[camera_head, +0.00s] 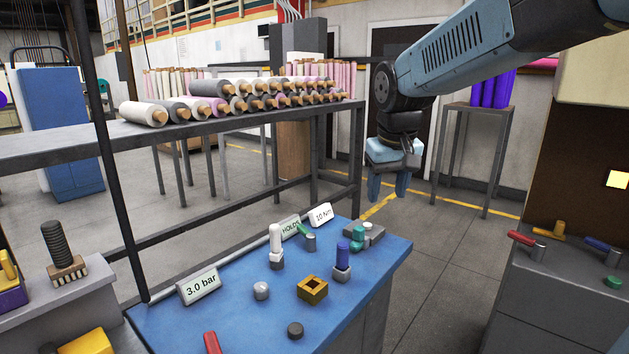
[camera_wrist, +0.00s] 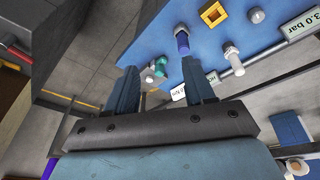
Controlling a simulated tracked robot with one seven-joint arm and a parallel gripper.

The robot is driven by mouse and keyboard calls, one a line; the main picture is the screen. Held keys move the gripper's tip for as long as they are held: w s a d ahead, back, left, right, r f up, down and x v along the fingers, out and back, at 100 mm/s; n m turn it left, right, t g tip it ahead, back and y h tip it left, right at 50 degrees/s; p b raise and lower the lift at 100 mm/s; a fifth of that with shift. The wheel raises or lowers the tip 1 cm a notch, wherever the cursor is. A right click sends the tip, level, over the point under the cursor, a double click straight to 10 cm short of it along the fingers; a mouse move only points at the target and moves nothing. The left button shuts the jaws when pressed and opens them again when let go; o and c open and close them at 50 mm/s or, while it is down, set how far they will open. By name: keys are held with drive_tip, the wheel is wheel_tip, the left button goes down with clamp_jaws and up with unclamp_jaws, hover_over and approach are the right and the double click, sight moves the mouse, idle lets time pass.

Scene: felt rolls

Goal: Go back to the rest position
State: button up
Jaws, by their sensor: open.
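My gripper (camera_head: 388,187) hangs from my blue arm in the upper right of the head view, fingers pointing down. It is open, and nothing shows between its fingers. It is in the air beyond the far right corner of the blue-topped bench (camera_head: 225,323). In the wrist view the two fingers of my gripper (camera_wrist: 160,85) stand apart, with the blue bench top (camera_wrist: 150,42) beyond them.
The bench bears a white-topped post (camera_head: 275,243), a blue-topped post (camera_head: 342,258), a yellow square block (camera_head: 313,289) and label signs (camera_head: 199,285). A long table (camera_head: 225,125) with felt rolls stands behind. A grey cabinet (camera_head: 545,300) stands right; floor (camera_head: 440,270) between is clear.

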drive_tip(key=s+d+f+m+t, duration=0.1)
drive_tip(key=s+d, duration=0.3)
drive_tip(key=s, duration=0.4)
drive_tip(key=s+d+f+m+t, duration=0.1)
drive_tip(key=s+d, duration=0.3)
drive_tip(key=s, duration=0.5)
drive_tip(key=shift+s+d+m, duration=0.25)
drive_tip(key=shift+d+m, duration=0.05)
drive_tip(key=shift+d, duration=0.1)
